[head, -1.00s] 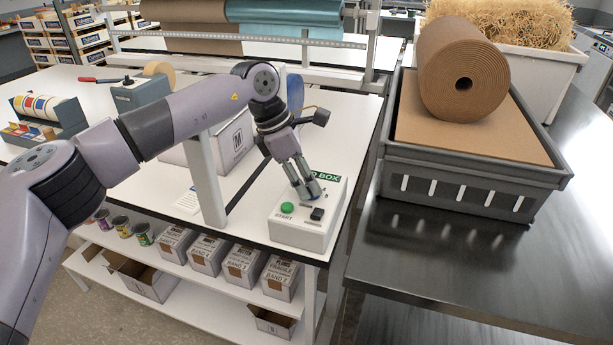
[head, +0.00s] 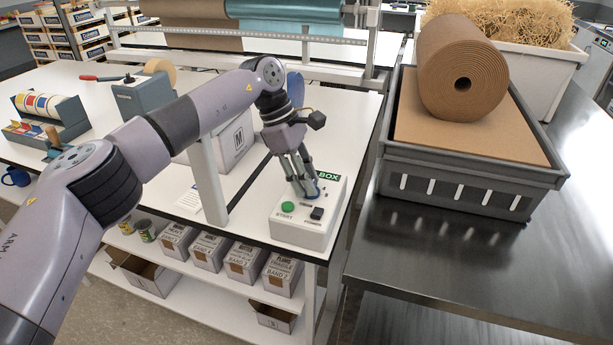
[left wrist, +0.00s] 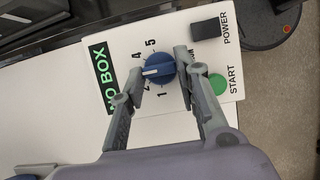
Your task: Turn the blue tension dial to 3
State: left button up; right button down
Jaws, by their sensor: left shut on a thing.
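The blue tension dial (left wrist: 157,69) sits on the white control box (head: 298,236), with printed numbers around it. In the left wrist view its white pointer line points left, between the 2 and the 4. The 3 itself is hidden behind a fingertip. My left gripper (left wrist: 160,72) is shut on the dial, one finger on each side. In the head view my left gripper (head: 306,190) reaches down onto the top of the box, and its fingers partly cover the dial. My right gripper is in neither view.
A green START button (left wrist: 218,84) and a black POWER switch (left wrist: 206,29) sit close beside the dial. The box stands at the table's front right corner. A grey crate (head: 470,185) with a brown roll stands to the right.

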pick_arm(q)
jog(key=o, duration=1.2)
jog(key=shift+c, duration=0.2)
jog(key=shift+r, duration=0.1)
jog(key=v, duration=1.2)
